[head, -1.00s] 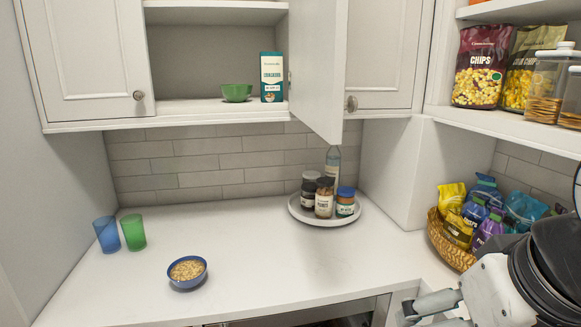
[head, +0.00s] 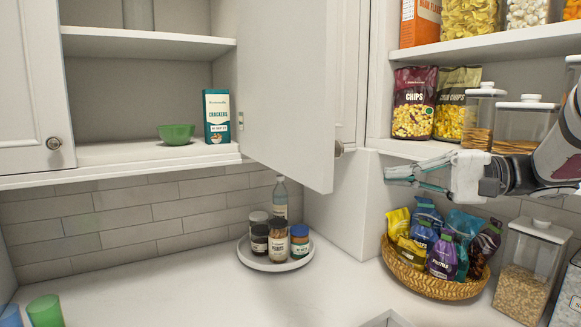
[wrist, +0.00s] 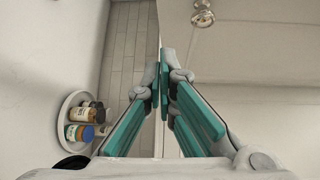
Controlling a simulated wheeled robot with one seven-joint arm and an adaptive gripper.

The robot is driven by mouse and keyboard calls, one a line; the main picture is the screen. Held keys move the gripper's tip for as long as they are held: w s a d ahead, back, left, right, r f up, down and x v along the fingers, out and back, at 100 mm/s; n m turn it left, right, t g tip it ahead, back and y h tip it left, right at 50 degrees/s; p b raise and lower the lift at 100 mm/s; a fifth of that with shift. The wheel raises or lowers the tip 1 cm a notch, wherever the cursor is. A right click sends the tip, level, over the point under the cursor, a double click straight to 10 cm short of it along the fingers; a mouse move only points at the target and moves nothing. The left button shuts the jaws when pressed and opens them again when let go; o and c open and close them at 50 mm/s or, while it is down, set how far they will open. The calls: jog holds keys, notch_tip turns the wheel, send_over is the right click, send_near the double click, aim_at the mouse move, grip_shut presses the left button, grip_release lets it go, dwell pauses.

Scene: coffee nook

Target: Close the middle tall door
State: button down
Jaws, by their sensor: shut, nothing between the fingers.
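The middle tall door (head: 287,90) of the upper cabinet stands open in the head view, swung out toward me. Its knob (head: 338,149) shows just past the free edge. My gripper (head: 390,174) is shut and empty, to the right of the door's free edge, on the knob side, a little below the knob in the picture. In the wrist view the shut fingers (wrist: 161,78) point toward a pale panel (wrist: 250,55), apparently the door, with a metal knob (wrist: 202,14) above. I cannot tell whether the fingertips touch it.
A green bowl (head: 177,134) and a cracker box (head: 217,116) stand in the open cabinet. A round tray (head: 246,256) with jars and a bottle is on the counter below. A snack basket (head: 408,279) and shelves of containers lie right, near my arm.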

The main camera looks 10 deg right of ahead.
aim_at(333, 169)
jog(key=shift+t+y, duration=0.3)
jog(key=shift+t, duration=0.2)
jog(key=p+x, duration=0.1)
jog(key=x, duration=0.2)
jog(key=p+x, duration=0.1)
jog(key=x, duration=0.3)
jog(key=s+p+x, duration=0.1)
jog(key=x, duration=0.3)
jog(key=shift+a+r, duration=0.4)
jog(key=shift+a, duration=0.05)
